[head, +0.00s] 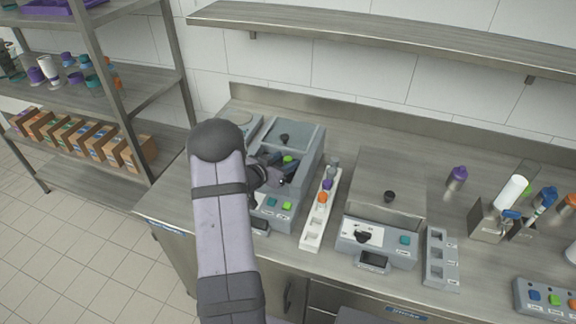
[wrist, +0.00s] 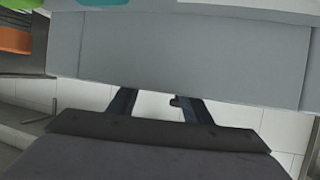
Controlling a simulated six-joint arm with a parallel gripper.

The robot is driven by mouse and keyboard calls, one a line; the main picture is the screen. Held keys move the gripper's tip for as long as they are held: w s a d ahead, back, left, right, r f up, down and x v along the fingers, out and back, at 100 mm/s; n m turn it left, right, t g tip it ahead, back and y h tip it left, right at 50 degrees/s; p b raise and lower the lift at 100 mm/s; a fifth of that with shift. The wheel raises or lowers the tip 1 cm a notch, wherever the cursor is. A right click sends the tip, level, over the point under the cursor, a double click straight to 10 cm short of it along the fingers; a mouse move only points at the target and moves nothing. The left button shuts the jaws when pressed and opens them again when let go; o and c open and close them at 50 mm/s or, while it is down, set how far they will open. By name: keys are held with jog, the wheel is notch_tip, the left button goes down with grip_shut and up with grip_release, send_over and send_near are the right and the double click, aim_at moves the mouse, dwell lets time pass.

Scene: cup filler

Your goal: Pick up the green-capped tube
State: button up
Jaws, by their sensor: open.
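A small green cap (head: 288,159) shows at the left grey machine (head: 305,150), right beside my gripper; the tube body under it is hidden. My gripper (head: 276,178) is at the front of that machine's opening, partly hidden by my own arm. In the wrist view my gripper (wrist: 156,98) has its two dark fingers apart, with nothing seen between them. A plain grey surface fills the view beyond the fingertips, and the green cap cannot be made out there.
A white rack (head: 313,226) with orange, purple and grey-topped pieces stands right of the machine. A second machine (head: 385,205) and a grey rack (head: 442,262) stand further right. A purple-capped container (head: 457,177) stands behind. An upper shelf (head: 390,32) runs along the wall.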

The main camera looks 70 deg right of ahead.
jog(key=shift+d+f, duration=0.1)
grip_shut()
jog(key=shift+r, duration=0.2)
notch_tip(320, 180, up, 18)
jog(key=shift+f+b, duration=0.15)
jog(key=shift+b, duration=0.2)
dwell(0.6)
